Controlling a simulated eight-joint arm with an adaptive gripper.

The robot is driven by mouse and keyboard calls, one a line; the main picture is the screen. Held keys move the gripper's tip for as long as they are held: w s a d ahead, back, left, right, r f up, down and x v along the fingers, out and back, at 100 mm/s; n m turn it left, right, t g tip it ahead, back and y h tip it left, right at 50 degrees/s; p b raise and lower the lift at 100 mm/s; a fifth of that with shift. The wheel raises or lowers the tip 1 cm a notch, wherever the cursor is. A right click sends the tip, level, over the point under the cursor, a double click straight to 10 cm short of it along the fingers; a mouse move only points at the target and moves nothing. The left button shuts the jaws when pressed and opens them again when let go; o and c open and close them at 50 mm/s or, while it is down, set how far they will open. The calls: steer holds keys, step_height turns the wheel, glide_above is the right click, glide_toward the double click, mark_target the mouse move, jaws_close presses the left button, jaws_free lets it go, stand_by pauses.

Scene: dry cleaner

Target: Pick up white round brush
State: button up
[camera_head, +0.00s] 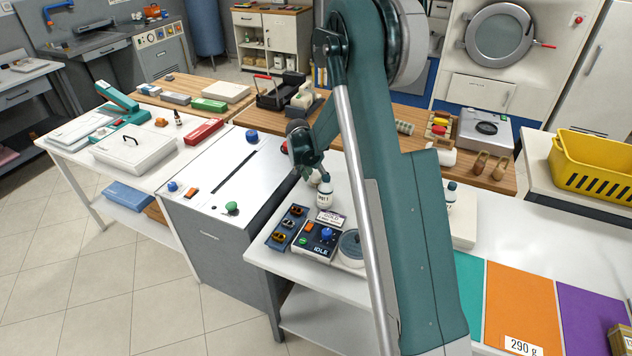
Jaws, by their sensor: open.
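I cannot surely make out a white round brush. A small white rounded object (441,157) lies on the wooden counter right of my arm, well apart from the gripper; it may be the brush, but its bristles do not show. Two brown brushes or similar wooden pieces (490,166) lie farther right on that counter.
A yellow basket (592,165) is at the right. Orange and purple mats (521,305) lie at front right. My arm hides much of the middle.

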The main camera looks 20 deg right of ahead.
mark_target(316, 175)
stand_by(0.4)
steer(key=c, duration=1)
steer(key=shift+r, duration=0.2)
step_height(316, 175, up, 10)
steer(key=shift+f+p, duration=0.15)
steer(key=shift+p, duration=0.55)
